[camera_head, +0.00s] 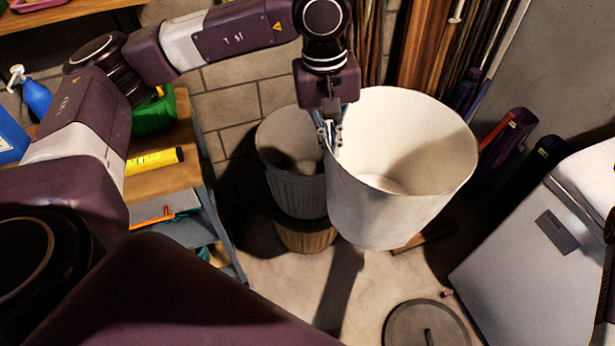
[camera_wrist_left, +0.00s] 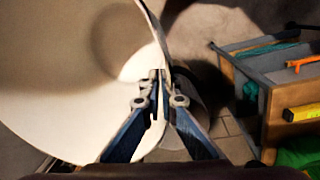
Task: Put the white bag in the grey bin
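The white bag (camera_head: 400,205) looks like a wide, open, stiff-walled tub. It hangs off the floor, slightly tilted, with its mouth up and its inside empty. My left gripper (camera_head: 332,135) is shut on its left rim. In the left wrist view the gripper's fingertips (camera_wrist_left: 157,85) pinch the rim of the white bag (camera_wrist_left: 60,100). The grey bin (camera_head: 295,185) stands against the block wall, just left of and behind the bag, with its top open. The bag hides part of its right side. My right gripper is out of view.
A grey shelf unit with a wooden top (camera_head: 180,180) stands left, holding a yellow tube (camera_head: 153,161) and a green container (camera_head: 155,115). A round lid (camera_head: 425,325) lies on the floor. A large white appliance (camera_head: 540,260) is at right. Boards (camera_head: 430,45) lean behind.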

